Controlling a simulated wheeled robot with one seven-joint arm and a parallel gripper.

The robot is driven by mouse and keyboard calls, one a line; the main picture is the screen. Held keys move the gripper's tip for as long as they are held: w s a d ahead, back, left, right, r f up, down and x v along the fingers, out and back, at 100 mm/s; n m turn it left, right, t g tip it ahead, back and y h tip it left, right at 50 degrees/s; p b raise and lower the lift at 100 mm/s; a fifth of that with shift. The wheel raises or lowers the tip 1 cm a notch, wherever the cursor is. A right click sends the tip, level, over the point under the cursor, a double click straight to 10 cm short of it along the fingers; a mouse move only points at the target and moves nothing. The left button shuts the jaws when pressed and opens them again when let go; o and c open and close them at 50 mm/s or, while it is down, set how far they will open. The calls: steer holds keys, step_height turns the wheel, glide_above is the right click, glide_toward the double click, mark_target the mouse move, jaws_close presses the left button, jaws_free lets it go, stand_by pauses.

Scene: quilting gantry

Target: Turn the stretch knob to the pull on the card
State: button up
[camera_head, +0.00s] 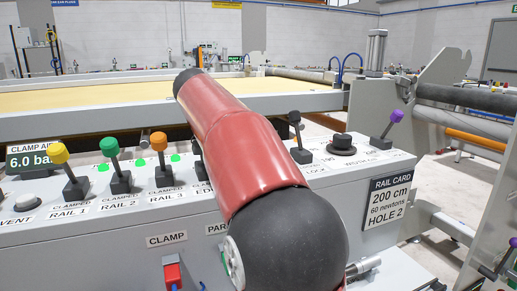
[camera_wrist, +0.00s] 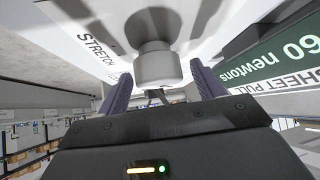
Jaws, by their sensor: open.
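The rail card (camera_head: 390,203) on the right of the console front reads "200 cm, 60 newtons, HOLE 2". In the wrist view a pale grey round knob (camera_wrist: 157,66) hangs from a darker wider base, beside a partly cut-off label starting "STRETCH" (camera_wrist: 97,52). My gripper (camera_wrist: 161,76) is open, one dark ribbed finger on each side of this knob. A gap shows on both sides, and I see no grip on it. A dark green display (camera_wrist: 265,50) at right shows "60 newtons" above a "SHEET PULL" label. In the head view my red arm hides my gripper and the knob.
The console carries yellow (camera_head: 76,188), green (camera_head: 119,180) and orange (camera_head: 162,175) rail levers, a black lever (camera_head: 298,140), a black knob (camera_head: 340,146) and a purple lever (camera_head: 386,129). A red clamp handle (camera_head: 173,273) sits on the front. Rails and a roller stand at right.

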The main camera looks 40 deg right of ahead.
steer(key=v, duration=0.7)
steer(key=shift+a+r, duration=0.3)
steer(key=shift+a, duration=0.05)
steer(key=shift+d, duration=0.1)
